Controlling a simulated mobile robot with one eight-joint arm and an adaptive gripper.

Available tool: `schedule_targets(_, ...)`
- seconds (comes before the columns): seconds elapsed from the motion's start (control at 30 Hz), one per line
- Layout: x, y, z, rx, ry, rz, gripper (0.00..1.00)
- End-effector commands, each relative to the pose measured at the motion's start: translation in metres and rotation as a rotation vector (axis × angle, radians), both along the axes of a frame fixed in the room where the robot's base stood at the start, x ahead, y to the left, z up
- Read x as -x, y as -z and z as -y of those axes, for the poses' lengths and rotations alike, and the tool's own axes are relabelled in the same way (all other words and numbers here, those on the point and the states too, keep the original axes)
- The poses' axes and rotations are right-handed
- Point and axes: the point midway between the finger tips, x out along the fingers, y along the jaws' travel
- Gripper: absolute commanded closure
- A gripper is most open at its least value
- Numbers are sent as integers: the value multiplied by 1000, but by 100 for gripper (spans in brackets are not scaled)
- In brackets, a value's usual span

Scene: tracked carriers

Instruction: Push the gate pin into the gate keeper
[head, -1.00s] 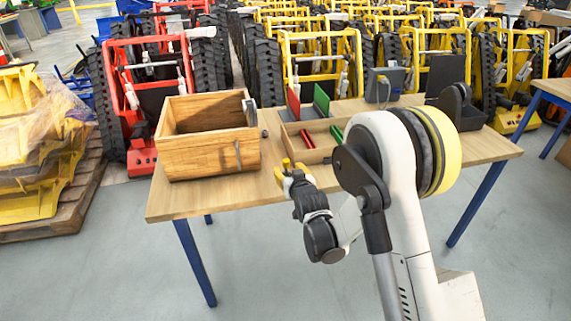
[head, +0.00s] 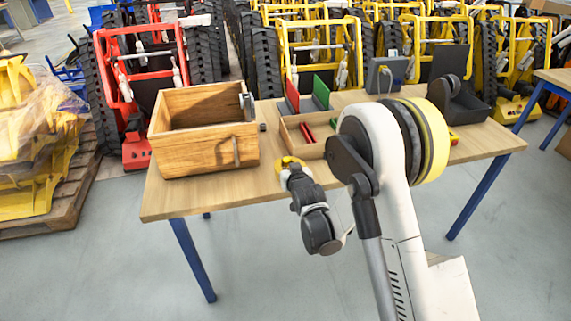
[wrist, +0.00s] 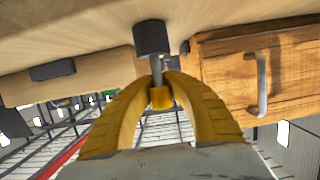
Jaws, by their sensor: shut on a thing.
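My gripper (head: 292,163) is over the front part of the table, right of the wooden box. In the wrist view its two yellow fingers (wrist: 161,90) close on a thin grey pin with a yellow collar (wrist: 162,98). The shaft runs up to a dark cylinder (wrist: 151,38); I cannot tell whether that is the pin's own end or a separate part. A dark round fitting (head: 247,106) sits on the box's right wall. I cannot tell for sure which part is the gate keeper. The pin is too small to make out in the head view.
The wooden box (head: 190,156), with a metal handle that shows in the wrist view (wrist: 262,84), stands on the table (head: 260,187). A shallow wooden tray (head: 300,148) and a dark bin (head: 470,107) are farther right. Bare table lies in front of the box and tray.

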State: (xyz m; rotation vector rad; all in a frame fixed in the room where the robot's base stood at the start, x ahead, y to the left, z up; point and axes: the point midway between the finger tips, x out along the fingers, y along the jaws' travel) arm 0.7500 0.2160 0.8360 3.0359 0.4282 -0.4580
Motion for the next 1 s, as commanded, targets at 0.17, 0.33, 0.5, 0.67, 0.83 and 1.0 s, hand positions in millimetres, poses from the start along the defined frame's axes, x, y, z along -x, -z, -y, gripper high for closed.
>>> schedule_targets(0.17,1,-2,0,1,0,-2,100)
schedule_targets(0.33,1,-18,0,0,0,-1,100)
schedule_targets(0.5,2,-49,3,0,1,-1,100)
schedule_targets(0.67,17,-67,36,-1,6,-1,100)
schedule_targets(0.83,35,-90,69,-3,5,-1,100)
schedule_targets(1.0,47,-104,93,-1,3,-1,100)
